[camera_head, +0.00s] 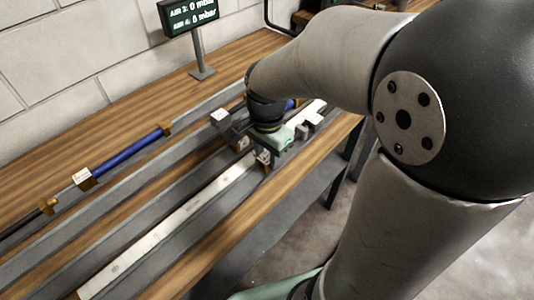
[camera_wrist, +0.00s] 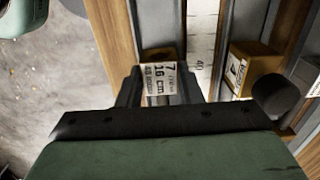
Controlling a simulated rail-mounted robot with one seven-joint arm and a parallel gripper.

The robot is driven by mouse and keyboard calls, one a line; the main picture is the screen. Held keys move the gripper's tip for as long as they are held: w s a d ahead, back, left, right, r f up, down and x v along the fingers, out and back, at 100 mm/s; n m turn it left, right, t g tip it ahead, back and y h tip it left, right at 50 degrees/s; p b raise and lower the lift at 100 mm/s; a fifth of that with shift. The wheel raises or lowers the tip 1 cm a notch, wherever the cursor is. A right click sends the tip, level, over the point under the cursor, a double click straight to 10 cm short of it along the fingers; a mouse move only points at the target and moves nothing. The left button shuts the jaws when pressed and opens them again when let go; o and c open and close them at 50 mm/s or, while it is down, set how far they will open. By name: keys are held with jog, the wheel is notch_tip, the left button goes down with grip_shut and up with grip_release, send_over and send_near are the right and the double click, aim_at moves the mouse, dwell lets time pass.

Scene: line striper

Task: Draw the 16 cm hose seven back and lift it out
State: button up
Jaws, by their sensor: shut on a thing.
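In the wrist view, a brass-coloured block with a white label reading 7 and 16 cm (camera_wrist: 158,78) marks hose seven. It sits between the two dark fingers of my gripper (camera_wrist: 158,92), which is shut on it. The hose itself is mostly hidden by the gripper body. In the head view, my gripper (camera_head: 263,156) is low over the rails at the front side of the bench. My wrist hides most of what it holds there. I cannot tell whether hose seven still touches its seat.
A blue hose (camera_head: 130,153) with brass ends and a white tag lies along the back rail. A second tagged brass block (camera_wrist: 240,70) stands right of my gripper. A white scale strip (camera_head: 170,225) runs between grey rails. A display (camera_head: 188,14) reads 0 mbar on both lines.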

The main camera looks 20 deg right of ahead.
jog(key=shift+r+p, duration=2.3)
jog(key=shift+r, duration=0.95)
